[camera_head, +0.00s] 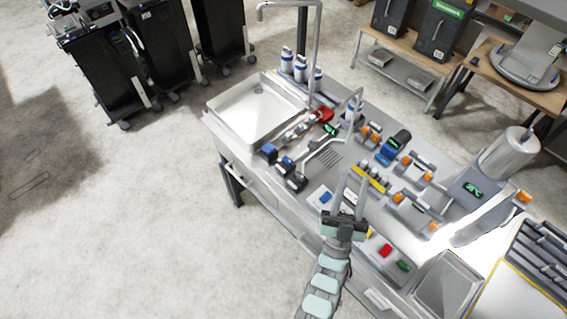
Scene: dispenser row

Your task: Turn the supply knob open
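My gripper (355,182) is over the front middle of the steel bench. Its two fingers point toward the back of the bench, stand apart, and show nothing held between them. I cannot tell its height above the bench top. I cannot tell which fitting is the supply knob. A red handle-like part (323,115) sits on piping at the right of the sink. Blue fittings (270,151) are in front of it, near the bench's front edge. My gripper is to the right of these parts and apart from them. The arm and gripper hide part of the bench front.
A white sink (256,112) is at the bench's left end, with a tall tap (316,50) behind it. Blue-and-orange fittings (399,142) and a yellow block (370,178) crowd the middle. A metal cylinder (511,152) stands at right. Open floor lies left.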

